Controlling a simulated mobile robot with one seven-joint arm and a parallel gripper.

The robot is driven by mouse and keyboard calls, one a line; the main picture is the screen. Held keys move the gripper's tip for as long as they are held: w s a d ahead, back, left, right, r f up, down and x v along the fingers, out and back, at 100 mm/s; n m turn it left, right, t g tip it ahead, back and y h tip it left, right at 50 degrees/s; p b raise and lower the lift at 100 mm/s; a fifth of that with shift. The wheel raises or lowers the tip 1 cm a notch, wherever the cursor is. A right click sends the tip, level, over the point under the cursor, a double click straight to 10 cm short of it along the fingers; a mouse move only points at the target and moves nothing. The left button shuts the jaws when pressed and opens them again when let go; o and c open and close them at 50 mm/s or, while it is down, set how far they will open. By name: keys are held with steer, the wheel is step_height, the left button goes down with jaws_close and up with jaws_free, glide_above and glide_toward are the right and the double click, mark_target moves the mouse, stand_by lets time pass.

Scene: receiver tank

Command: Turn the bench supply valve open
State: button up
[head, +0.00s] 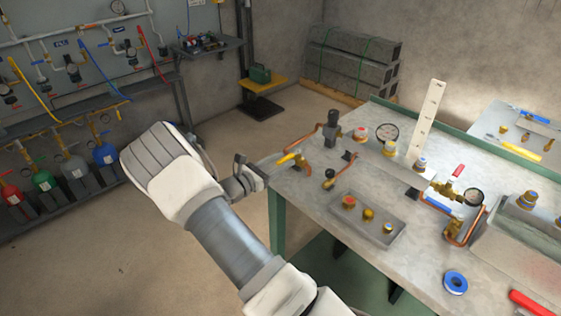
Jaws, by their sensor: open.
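A valve with a yellow lever (287,158) sits on copper pipe at the left corner of the bench. It appears to be the bench supply valve. The lever slants down to the left and its tip reaches towards the bench edge. My gripper (253,168) is open and empty, just left of the lever and beyond the bench edge. A gap shows between gripper and lever in the picture, but depth is hard to judge. My forearm hides the floor below.
The grey bench top (310,190) holds a tray (362,232) of small fittings, a dark regulator (333,125), a gauge (387,133), an upright white ruler (427,120) and a brass valve assembly (449,192). Gas cylinders (74,178) stand at left. Floor left of the bench is clear.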

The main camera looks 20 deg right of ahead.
jaws_close()
stand_by(1.3)
